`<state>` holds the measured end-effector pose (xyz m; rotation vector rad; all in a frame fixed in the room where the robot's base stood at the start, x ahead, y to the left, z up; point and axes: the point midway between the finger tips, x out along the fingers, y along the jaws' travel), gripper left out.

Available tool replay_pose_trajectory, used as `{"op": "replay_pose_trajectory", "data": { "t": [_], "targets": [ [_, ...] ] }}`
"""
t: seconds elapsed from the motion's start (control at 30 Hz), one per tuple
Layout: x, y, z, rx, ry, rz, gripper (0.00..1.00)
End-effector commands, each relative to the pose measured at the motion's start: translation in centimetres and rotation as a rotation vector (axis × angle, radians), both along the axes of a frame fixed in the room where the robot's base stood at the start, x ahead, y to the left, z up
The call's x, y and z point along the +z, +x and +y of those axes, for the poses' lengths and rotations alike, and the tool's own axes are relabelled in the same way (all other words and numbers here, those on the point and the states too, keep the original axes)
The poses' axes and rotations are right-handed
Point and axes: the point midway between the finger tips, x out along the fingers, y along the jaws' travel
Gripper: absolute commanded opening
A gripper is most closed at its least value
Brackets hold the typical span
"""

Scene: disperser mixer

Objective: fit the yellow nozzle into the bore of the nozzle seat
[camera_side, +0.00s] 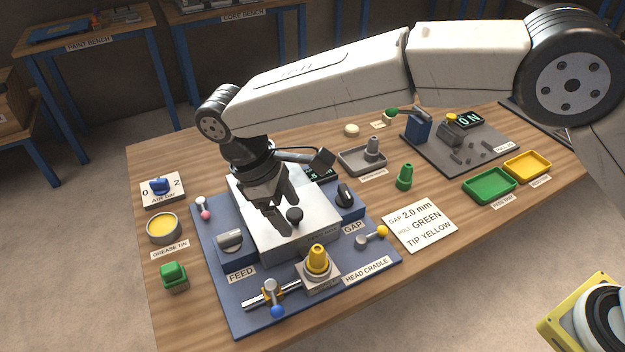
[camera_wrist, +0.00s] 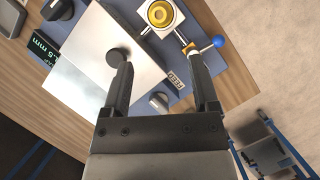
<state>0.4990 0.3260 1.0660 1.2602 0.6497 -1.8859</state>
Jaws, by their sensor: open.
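The yellow nozzle (camera_side: 317,258) stands upright, narrow end up, on the pale square block of the nozzle seat (camera_side: 318,278) at the head cradle. In the wrist view the nozzle (camera_wrist: 160,14) shows from above as a yellow ring, centred on the seat block (camera_wrist: 176,10). Its lower part is hidden, so I cannot tell how deep it sits in the bore. My gripper (camera_side: 291,219) is open and empty, pointing down above the metal housing, behind and left of the nozzle. In the wrist view the open fingers (camera_wrist: 160,60) have nothing between them.
A black knob (camera_side: 294,214) on the metal housing is close to my fingers. A green nozzle (camera_side: 404,178) stands behind the card.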

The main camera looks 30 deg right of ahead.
Motion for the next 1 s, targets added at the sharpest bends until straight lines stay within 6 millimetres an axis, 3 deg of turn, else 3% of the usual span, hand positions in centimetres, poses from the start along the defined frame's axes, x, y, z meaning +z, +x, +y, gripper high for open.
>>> {"op": "replay_pose_trajectory", "data": {
  "t": [0.67, 0.87, 1.0],
  "targets": [
    [0.0, 0.2, -0.7, -0.015, 0.005, -0.005, 0.77],
    [0.0, 1.0, -3.5, -0.085, 0.039, -0.040, 0.77],
    [0.0, 1.6, -7.1, -0.168, 0.078, -0.085, 0.77]
  ]
}}
